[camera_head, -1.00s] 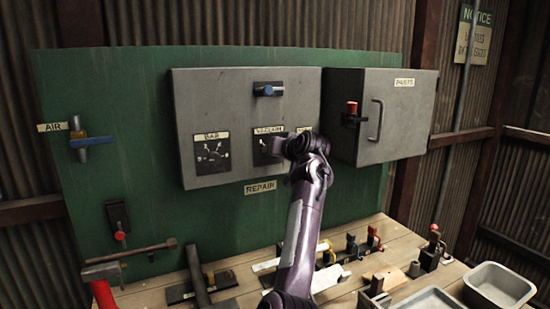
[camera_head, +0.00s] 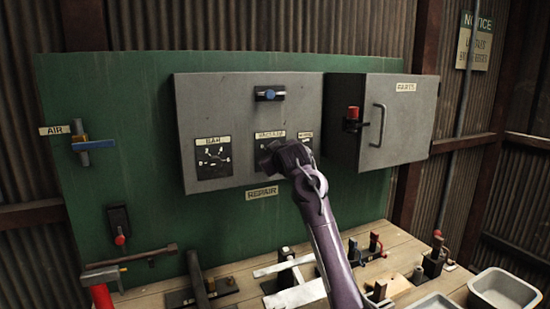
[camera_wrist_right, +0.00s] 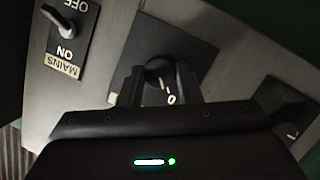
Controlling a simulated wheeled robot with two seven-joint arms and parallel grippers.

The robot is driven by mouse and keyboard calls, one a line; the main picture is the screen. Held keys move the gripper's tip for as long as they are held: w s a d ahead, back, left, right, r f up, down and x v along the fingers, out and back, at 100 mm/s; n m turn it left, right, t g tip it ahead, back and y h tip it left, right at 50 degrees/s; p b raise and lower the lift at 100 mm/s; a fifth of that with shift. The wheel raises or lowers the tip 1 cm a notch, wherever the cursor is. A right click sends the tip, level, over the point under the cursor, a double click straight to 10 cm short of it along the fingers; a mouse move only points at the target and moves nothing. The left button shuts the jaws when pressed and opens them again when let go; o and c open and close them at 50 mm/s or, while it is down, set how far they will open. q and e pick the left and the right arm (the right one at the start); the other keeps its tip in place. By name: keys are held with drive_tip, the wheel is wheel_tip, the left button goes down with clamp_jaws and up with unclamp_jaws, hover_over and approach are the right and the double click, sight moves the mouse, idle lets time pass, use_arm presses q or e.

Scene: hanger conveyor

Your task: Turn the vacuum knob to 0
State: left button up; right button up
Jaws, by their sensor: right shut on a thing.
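The grey control box (camera_head: 225,105) hangs on the green board. Its VACUUM dial plate (camera_head: 270,135) is mostly hidden behind my right gripper in the head view. My right gripper (camera_wrist_right: 158,85) is at this plate, and its two dark fingers stand on either side of the black vacuum knob (camera_wrist_right: 157,70), shut on it. A 0 mark shows on the plate just below the knob in the wrist view. The knob's exact pointing is hard to tell in the dark. My left gripper is not in view.
The BAR dial (camera_head: 213,158) is left of the vacuum plate. The MAINS switch (camera_wrist_right: 66,25) sits on its other side. A blue-handled switch (camera_head: 269,93) is above. The PARTS cabinet (camera_head: 400,120) is to the right. Tools and trays (camera_head: 503,290) lie on the bench below.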

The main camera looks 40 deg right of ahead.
drive_tip(key=shift+n, duration=0.4)
idle(0.3)
drive_tip(key=o, duration=1)
drive_tip(key=shift+c, duration=0.2)
drive_tip(key=shift+a, duration=0.1)
drive_tip(key=b+v, duration=0.3)
drive_tip(key=v, duration=0.4)
drive_tip(key=shift+s+a, duration=0.25)
drive_tip(key=shift+s, duration=0.05)
drive_tip(key=shift+r, duration=0.1)
